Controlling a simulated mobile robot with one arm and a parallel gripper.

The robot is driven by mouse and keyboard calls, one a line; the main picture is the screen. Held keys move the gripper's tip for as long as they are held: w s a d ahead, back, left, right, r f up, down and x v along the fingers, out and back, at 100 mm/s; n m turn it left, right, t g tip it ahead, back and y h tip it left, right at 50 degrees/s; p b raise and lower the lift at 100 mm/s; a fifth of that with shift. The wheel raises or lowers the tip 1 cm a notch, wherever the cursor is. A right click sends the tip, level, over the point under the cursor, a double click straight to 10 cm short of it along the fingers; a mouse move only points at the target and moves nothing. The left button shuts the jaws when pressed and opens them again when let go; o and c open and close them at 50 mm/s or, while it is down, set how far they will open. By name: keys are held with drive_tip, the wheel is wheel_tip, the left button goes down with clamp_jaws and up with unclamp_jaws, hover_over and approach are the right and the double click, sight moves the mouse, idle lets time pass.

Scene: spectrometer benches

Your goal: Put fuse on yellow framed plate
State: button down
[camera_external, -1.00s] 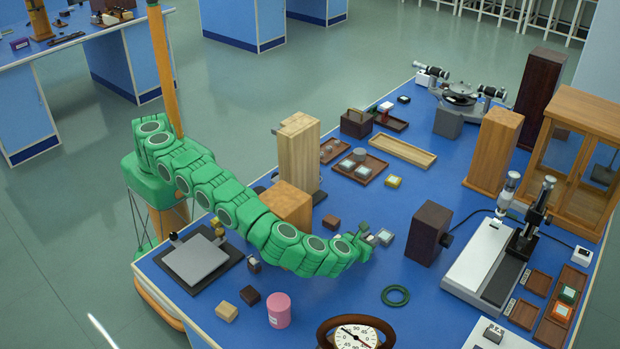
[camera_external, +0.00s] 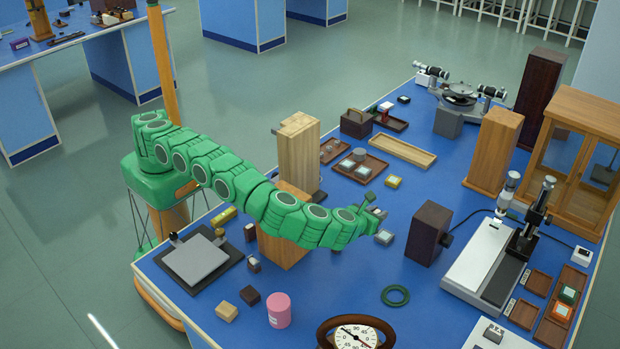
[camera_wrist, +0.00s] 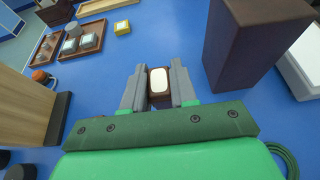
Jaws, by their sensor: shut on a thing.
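My gripper (camera_external: 373,207) is raised above the blue bench at the middle. In the wrist view my gripper (camera_wrist: 159,88) is shut on a small dark brown block with a white top, apparently the fuse (camera_wrist: 159,80), with a finger on each side. In the external view the held piece is too small to make out clearly. The yellow framed plate (camera_external: 393,181), a small yellow square with a pale centre, lies on the bench beyond my gripper, beside a brown tray. It also shows at the upper left of the wrist view (camera_wrist: 122,28).
A dark upright box (camera_external: 428,233) stands right of my gripper. A tall wooden block (camera_external: 299,155) stands to the left. The brown tray (camera_external: 373,176) holds small pieces. Bench between gripper and plate looks clear.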

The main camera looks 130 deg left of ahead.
drive_tip(key=w+a+r+m+t+h, duration=0.1)
drive_tip(key=a+r+m+t, duration=0.25)
drive_tip(key=a, duration=1.15)
drive_tip(key=a+r+m+t+h, duration=0.25)
drive_tip(key=a+m+t, duration=0.2)
drive_tip(key=a, duration=1.05)
drive_tip(key=s+a+f+m+t+h, duration=0.1)
drive_tip(key=s+a+m+t+h, duration=0.15)
drive_tip(key=s+m+h, duration=0.2)
drive_tip(key=s+a+f+m+t+h, duration=0.1)
drive_tip(key=s+a+m+t+h, duration=0.15)
drive_tip(key=s, duration=0.35)
drive_tip(key=s+d+m+h, duration=0.75)
drive_tip(key=s+d, duration=0.25)
drive_tip(key=s, duration=0.4)
drive_tip(key=shift+g+h, duration=0.3)
drive_tip(key=shift+g, duration=0.1)
drive_tip(key=shift+w+a+f, duration=1.15)
drive_tip(key=shift+w+f, duration=0.1)
drive_tip(key=shift+w, duration=0.4)
drive_tip(key=shift+w+a+f, duration=1.2)
drive_tip(key=shift+w+f, duration=0.05)
drive_tip(key=shift+w, duration=0.35)
drive_tip(key=shift+w+a+f, duration=1.15)
drive_tip(key=shift+w+f, duration=0.1)
drive_tip(key=shift+w, duration=0.4)
drive_tip(key=shift+w+a+f, duration=0.35)
drive_tip(key=shift+w+f, duration=0.1)
drive_tip(key=shift+f, duration=0.05)
